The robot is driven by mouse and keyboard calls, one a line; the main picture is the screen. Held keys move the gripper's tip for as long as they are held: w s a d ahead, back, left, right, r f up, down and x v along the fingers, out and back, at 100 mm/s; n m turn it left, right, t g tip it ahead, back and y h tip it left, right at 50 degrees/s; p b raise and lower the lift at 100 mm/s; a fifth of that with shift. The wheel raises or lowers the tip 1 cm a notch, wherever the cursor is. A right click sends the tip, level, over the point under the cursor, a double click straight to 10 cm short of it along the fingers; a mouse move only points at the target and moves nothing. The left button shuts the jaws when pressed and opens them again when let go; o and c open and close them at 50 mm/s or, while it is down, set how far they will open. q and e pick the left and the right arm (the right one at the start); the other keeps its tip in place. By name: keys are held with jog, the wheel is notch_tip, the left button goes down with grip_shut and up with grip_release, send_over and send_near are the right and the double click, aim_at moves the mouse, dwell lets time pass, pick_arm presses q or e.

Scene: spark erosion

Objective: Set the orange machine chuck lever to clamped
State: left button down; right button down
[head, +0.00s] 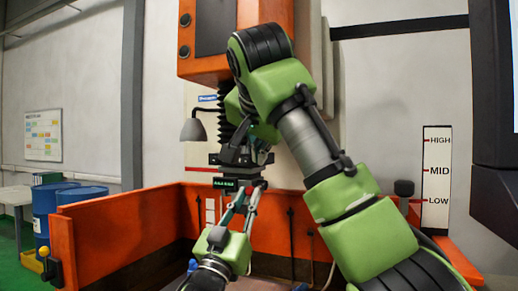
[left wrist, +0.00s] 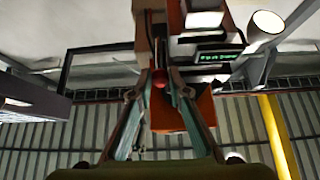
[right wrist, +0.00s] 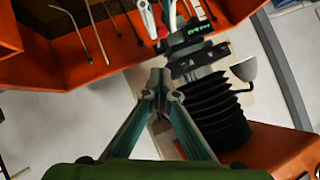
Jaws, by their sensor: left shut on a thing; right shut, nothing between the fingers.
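The orange machine (head: 205,68) carries a dark chuck head (head: 238,160) with a small green-lit display (head: 238,183) below its black bellows. A red lever knob (left wrist: 159,78) sits between the fingertips of my left gripper (left wrist: 160,84), which is shut on it. The red knob (right wrist: 162,46) also shows in the right wrist view, beyond my right gripper (right wrist: 158,82), which is shut and empty. The display's lettering is too small to read surely.
An orange tank wall (head: 110,228) surrounds the work area, with dark rods on its back panel. A grey lamp (head: 193,130) hangs left of the chuck. A level scale (head: 436,178) stands at right, and blue barrels (head: 80,196) at left.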

send_over(252, 189)
jog(key=s+d, duration=0.2)
jog(key=s, duration=0.1)
notch_tip(252, 189, down, 3)
jog(key=shift+w+a+f, duration=0.15)
jog(key=shift+a+f, duration=0.1)
jog(key=shift+f, duration=0.3)
jog(key=shift+w+a+f, duration=0.2)
jog(key=shift+a+f, duration=0.05)
jog(key=shift+f, duration=0.25)
jog(key=shift+w+a+f, duration=0.15)
jog(key=shift+a+f, duration=0.1)
jog(key=shift+f, duration=0.3)
pick_arm(q)
jog(key=shift+r, duration=0.1)
jog(key=shift+s, duration=0.1)
pick_arm(e)
jog(key=shift+a+f+t, duration=0.15)
jog(key=shift+f+t, duration=0.15)
jog(key=shift+f, duration=0.5)
